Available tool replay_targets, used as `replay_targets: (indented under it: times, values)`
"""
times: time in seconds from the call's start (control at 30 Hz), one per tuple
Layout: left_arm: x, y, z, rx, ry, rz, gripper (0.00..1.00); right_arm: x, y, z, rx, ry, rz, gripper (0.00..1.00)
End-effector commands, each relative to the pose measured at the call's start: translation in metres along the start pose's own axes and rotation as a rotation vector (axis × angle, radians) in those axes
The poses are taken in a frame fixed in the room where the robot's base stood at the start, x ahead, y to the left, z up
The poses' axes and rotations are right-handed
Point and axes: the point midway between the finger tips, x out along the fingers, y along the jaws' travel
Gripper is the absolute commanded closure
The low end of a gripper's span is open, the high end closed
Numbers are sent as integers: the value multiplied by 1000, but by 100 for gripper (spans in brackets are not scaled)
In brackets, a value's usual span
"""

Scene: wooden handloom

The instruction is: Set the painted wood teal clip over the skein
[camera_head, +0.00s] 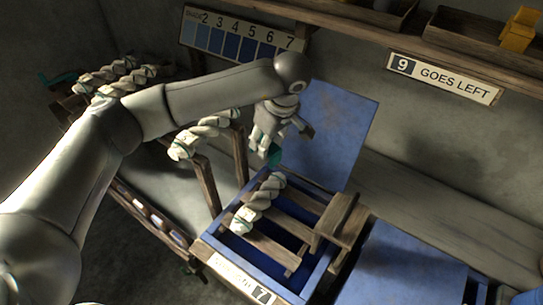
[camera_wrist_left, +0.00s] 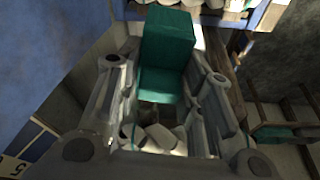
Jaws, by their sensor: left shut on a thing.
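My left gripper (camera_head: 266,145) points down above the far end of the blue box (camera_head: 318,284). It is shut on the teal clip (camera_wrist_left: 168,48), a block that sticks out between the fingers in the left wrist view. Only a small part of the clip shows in the head view (camera_head: 275,157). A twisted white skein (camera_head: 259,203) with teal bands lies across wooden slats in the blue box, below and slightly left of the gripper. The clip is apart from this skein. My right gripper is not in view.
The box has a raised blue lid (camera_head: 338,130) behind it and a label with a 7. More white skeins hang on wooden racks (camera_head: 240,152) at the left. A wooden block (camera_head: 341,219) stands at the slats' right end. A sign reads "9 GOES LEFT" (camera_head: 445,78).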

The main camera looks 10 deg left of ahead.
Motion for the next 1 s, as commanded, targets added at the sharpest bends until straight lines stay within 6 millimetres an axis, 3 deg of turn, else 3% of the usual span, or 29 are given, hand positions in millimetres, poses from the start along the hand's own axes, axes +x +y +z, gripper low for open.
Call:
replay_targets:
  times: [0.03,0.13,0.47,1.0]
  values:
    - [12,2,8,-46,-14,-15,99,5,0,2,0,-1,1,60]
    - [23,3,16,-115,-30,-32,99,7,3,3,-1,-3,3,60]
    - [34,4,22,-163,-41,-42,99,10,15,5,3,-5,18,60]
    - [68,4,32,-161,-41,-42,99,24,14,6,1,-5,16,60]
